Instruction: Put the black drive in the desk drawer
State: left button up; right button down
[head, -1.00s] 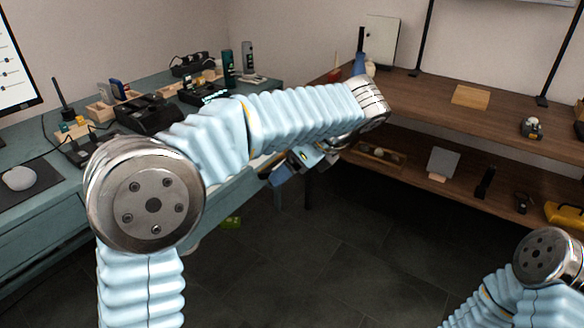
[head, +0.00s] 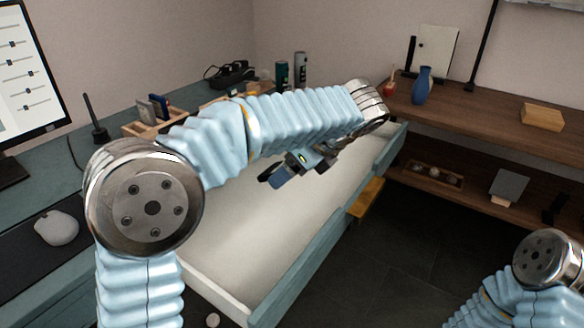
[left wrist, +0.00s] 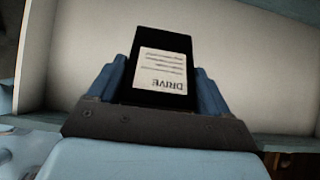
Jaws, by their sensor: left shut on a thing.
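The black drive (left wrist: 160,85) has a white label marked DRIVE. In the left wrist view it sits between the two blue fingers of my left gripper (left wrist: 162,88), which is shut on it. In the head view my left gripper (head: 277,176) hangs over the open desk drawer (head: 260,240), and the drive is hard to make out there. The drawer has a pale interior and a teal front, and its visible floor looks empty. My left arm hides part of the drawer and desk. My right gripper is out of view.
The teal desk (head: 45,170) holds a mouse (head: 56,228), a monitor (head: 30,75) and a wooden organizer (head: 140,126). A wooden shelf unit (head: 470,118) with a blue vase (head: 422,86) stands at the right. Dark floor lies between drawer and shelves.

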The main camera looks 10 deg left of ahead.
pick_arm(q)
jog(key=shift+r, duration=0.1)
jog(key=shift+f+b, duration=2.45)
jog(key=shift+f, duration=3.85)
jog(key=o, duration=1.1)
